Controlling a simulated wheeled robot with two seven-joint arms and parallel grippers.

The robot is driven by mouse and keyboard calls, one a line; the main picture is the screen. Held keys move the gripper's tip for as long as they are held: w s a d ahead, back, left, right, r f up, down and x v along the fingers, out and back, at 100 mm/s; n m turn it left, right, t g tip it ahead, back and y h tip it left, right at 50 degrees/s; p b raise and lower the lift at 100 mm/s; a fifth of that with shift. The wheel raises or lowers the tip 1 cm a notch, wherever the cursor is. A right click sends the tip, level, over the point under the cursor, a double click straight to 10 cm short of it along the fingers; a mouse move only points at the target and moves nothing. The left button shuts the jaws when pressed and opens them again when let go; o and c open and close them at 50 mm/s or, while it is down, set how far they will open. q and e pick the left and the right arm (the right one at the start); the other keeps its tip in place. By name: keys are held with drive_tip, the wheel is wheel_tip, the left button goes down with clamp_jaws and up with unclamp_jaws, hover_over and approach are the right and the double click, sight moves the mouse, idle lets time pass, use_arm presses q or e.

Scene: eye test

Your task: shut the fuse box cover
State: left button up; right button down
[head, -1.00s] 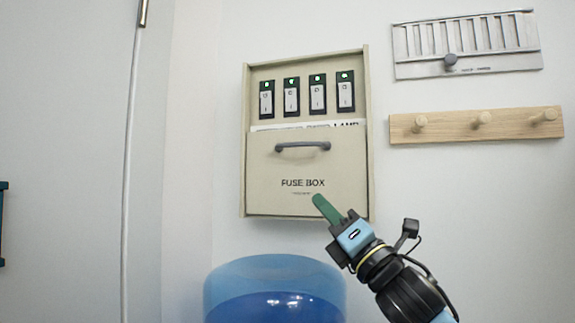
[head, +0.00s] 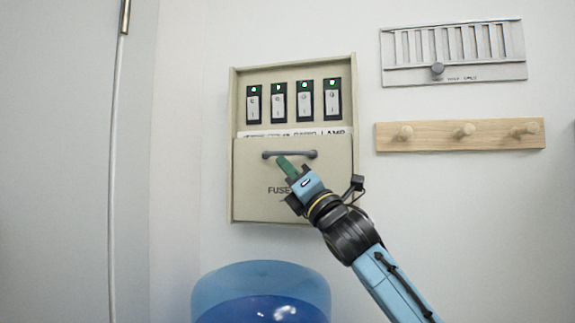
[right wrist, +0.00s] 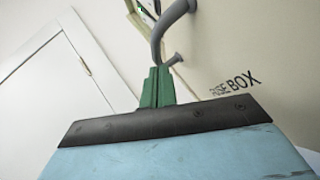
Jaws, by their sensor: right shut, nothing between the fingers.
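The fuse box (head: 232,150) is a beige wall box. Its cover (head: 252,205) is a flat panel with "FUSE BOX" lettering, partly hidden by my arm. It covers the lower part; several switches (head: 305,102) with green lights and a printed strip show above it. A grey bar handle (head: 309,154) sits near the cover's top edge. My right gripper (head: 283,162), with green fingers, is shut and empty, its tips at the handle's lower side. In the right wrist view the fingers (right wrist: 158,72) point up close to the handle (right wrist: 163,28); contact is unclear. My left gripper is out of view.
A wooden peg rail (head: 440,145) and a grey slotted vent plate (head: 450,77) are on the wall to the right. A blue rounded container (head: 215,290) stands below the box. A pale door (head: 50,150) is at the left.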

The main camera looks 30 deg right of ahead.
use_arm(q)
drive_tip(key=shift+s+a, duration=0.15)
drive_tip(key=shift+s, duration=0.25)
